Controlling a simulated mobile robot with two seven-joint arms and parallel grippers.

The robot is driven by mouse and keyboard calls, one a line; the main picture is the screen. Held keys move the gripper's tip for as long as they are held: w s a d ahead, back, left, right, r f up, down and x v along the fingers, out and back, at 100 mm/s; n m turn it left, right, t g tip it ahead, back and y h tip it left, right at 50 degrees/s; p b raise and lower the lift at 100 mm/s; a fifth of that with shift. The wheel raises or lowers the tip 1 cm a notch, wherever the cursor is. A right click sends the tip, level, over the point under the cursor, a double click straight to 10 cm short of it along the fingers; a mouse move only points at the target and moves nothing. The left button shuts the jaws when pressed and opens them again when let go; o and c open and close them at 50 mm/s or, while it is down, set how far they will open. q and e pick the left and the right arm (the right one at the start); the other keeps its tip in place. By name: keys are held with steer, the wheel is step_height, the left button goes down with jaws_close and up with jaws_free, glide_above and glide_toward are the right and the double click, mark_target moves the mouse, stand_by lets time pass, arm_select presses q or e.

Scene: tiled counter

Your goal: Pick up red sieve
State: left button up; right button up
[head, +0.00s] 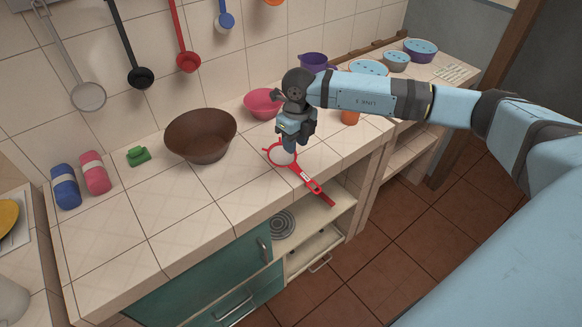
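The red sieve (304,180) shows in the head view near the counter's front edge. It has a red rim, a pale mesh bowl and a long red handle that reaches past the edge in the picture, over the open shelf. My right gripper (289,146) points down at the sieve's bowl end, with its fingers overlapping the rim and mesh. The fingertips are small and partly hidden, so I cannot tell whether they are open or shut, or whether the sieve rests on the counter. My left gripper is not in view.
A brown bowl (200,136) and a pink bowl (262,103) stand behind and left of the sieve. An orange cup (350,117) is partly behind my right arm. Ladles hang on the wall. The front counter left of the sieve is clear.

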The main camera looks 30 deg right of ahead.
steer(key=d+h, duration=0.1)
steer(key=d, duration=0.1)
steer(key=p, duration=0.1)
glide_above(298, 170)
steer(key=f, duration=0.6)
steer(key=shift+s+d+f, duration=0.1)
steer(key=shift+s+f, duration=0.25)
steer(key=shift+f, duration=0.55)
steer(key=f, duration=0.1)
steer(key=f+p, duration=0.1)
steer(key=f, duration=0.2)
steer(key=shift+w+f+p, duration=0.15)
steer(key=shift+w+p, duration=0.15)
steer(key=shift+w, duration=0.1)
steer(key=shift+f, duration=0.5)
jaws_close()
